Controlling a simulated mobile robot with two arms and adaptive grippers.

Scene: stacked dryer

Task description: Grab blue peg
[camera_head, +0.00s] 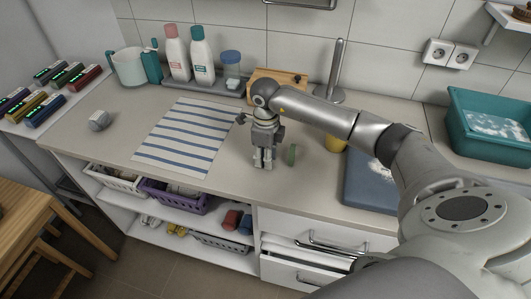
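My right gripper (263,164) reaches in from the right and points down over the grey counter. Its two fingers look slightly apart, with nothing visible between them. I cannot make out a clearly blue peg; a small dark piece (240,118) shows left of the gripper, too small to identify. My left gripper is not in view.
A striped cloth (185,136) lies left of the gripper. Bottles (202,54), a wooden board (290,79) and a faucet (336,70) stand behind.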

